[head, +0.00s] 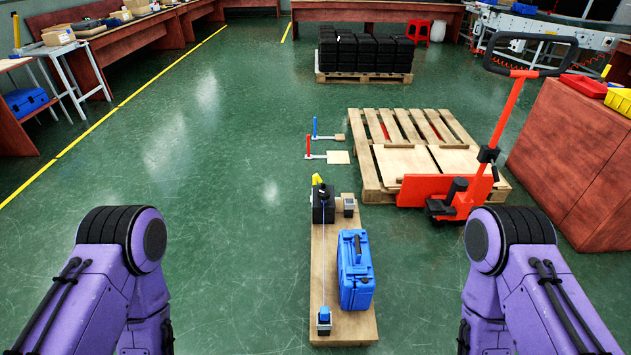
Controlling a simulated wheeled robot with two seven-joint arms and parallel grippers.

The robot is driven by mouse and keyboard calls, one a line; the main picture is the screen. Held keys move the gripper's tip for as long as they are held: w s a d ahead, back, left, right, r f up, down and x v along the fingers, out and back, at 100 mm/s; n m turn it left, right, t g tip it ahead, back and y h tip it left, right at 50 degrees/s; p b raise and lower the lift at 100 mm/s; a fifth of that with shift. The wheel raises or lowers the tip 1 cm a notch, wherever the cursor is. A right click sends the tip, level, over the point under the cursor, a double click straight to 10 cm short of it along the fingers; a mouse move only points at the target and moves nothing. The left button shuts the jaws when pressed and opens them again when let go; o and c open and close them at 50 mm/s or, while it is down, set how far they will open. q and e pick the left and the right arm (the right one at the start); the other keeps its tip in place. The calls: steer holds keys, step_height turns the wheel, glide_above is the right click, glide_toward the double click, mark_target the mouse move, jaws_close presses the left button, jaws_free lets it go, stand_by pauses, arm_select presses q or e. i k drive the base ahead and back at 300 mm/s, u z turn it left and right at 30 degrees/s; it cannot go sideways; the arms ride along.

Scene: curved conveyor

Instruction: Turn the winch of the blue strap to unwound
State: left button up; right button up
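A long wooden board (317,270) lies on the green floor in front of me. A small device with a blue top (324,315), on a dark base, sits at its near left corner. A small grey and dark metal device (349,206) sits at its far right; it may be a winch, but it is too small to tell. No strap is clearly visible, and I cannot tell the winch's state. A blue case (355,270) stands on the board's right side. Both my purple arms show at the bottom left and right; neither gripper is in view.
A black box (322,209) with a yellow part is at the board's far end. Small red (308,145) and blue (315,127) upright levers stand beyond it. An orange pallet jack (500,115) and wooden pallet (368,170) are at right. The left floor is clear.

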mark_target(323, 195)
steer(key=u, duration=1.2)
steer(key=i, duration=3.4)
steer(key=z, duration=4)
steer(key=i, duration=0.5)
steer(key=z, duration=0.05)
